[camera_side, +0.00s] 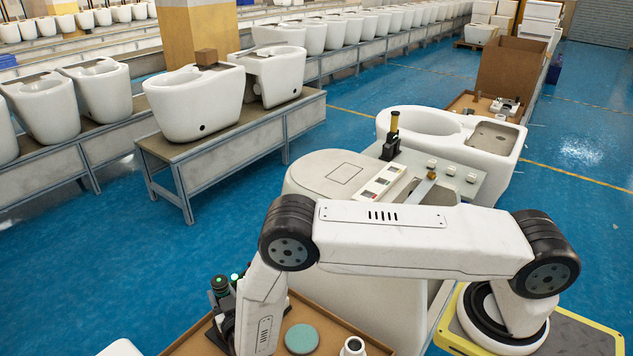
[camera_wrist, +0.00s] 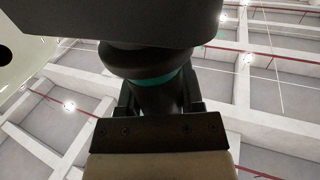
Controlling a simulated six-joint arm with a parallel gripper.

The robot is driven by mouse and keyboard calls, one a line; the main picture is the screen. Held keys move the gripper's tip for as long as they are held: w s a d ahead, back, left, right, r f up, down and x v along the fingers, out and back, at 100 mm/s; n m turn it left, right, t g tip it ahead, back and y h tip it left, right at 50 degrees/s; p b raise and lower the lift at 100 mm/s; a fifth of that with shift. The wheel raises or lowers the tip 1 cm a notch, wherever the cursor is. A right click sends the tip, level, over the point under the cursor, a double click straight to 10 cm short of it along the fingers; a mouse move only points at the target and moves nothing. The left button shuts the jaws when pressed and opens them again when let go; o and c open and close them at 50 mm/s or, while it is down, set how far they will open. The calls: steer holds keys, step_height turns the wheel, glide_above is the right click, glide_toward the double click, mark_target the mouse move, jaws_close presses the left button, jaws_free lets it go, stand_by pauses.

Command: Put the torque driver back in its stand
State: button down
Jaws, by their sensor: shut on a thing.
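In the wrist view, my gripper (camera_wrist: 160,100) is shut on the torque driver (camera_wrist: 145,62), a dark tool with a teal ring, which spreads into a wide black part at the top of the picture. The ceiling fills the background. In the side view my forearm runs down to the bottom edge, and the jaws and the held driver cannot be made out. A black upright piece with green-lit tops (camera_side: 220,290) stands left of my forearm; whether it is the stand I cannot tell.
A brown-edged bench (camera_side: 185,338) carries a teal disc (camera_side: 302,338) and a small white cup-like part (camera_side: 353,346). A white toilet (camera_side: 325,180) stands behind my arm, near a panel (camera_side: 468,180) with a yellow-topped black tool (camera_side: 393,130).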

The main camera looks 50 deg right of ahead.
steer(key=shift+c, duration=0.7)
jaws_free()
steer(key=shift+f, duration=0.1)
steer(key=shift+s, duration=0.1)
steer(key=v, duration=0.7)
steer(key=shift+s+a, duration=0.15)
steer(key=shift+s, duration=0.15)
steer(key=shift+w, duration=0.1)
